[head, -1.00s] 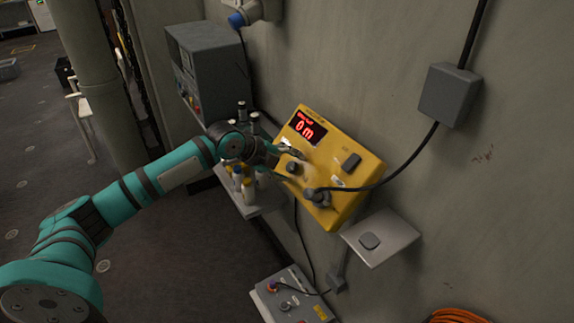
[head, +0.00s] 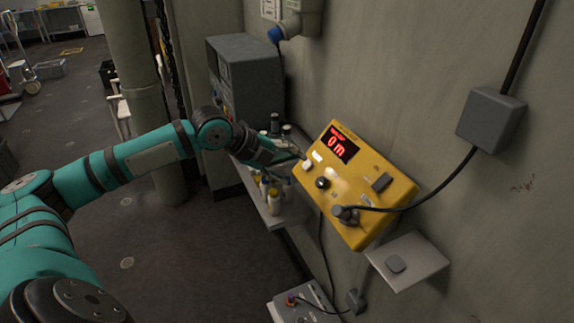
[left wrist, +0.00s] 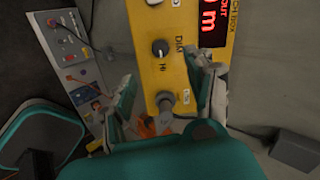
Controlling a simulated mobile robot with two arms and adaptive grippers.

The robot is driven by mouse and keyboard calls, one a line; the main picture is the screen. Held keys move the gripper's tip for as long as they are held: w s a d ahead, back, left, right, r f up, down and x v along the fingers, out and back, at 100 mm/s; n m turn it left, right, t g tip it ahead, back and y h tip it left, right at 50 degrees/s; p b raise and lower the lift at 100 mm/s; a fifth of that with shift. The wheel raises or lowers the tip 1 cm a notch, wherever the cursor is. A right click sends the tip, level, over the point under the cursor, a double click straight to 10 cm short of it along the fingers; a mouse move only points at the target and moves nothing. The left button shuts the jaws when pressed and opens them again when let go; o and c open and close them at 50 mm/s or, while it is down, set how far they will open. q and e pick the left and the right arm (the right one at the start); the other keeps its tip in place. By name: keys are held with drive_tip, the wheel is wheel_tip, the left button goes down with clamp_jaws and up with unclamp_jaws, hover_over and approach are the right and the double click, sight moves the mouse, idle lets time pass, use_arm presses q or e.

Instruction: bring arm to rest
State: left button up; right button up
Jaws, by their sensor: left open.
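My left arm (head: 130,160) reaches in from the left in the head view. Its gripper (head: 288,152) is open and empty beside the upper left edge of a yellow wall box (head: 402,192). The box has a red display (head: 341,145) reading "0 m", a black knob (head: 322,183) and a cable plug (head: 345,213). In the left wrist view the fingers of the left gripper (left wrist: 168,72) stand apart, with the box's knob (left wrist: 160,47) and plug (left wrist: 165,100) showing between them. Whether a fingertip touches the box, I cannot tell. My right gripper is not in view.
A shelf (head: 270,213) with several small bottles lies just below the left gripper. A grey cabinet (head: 245,75) stands behind it. A small plate (head: 425,262) juts out below the yellow box, and a grey panel box (head: 305,305) sits lower. Open floor (head: 190,260) lies left.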

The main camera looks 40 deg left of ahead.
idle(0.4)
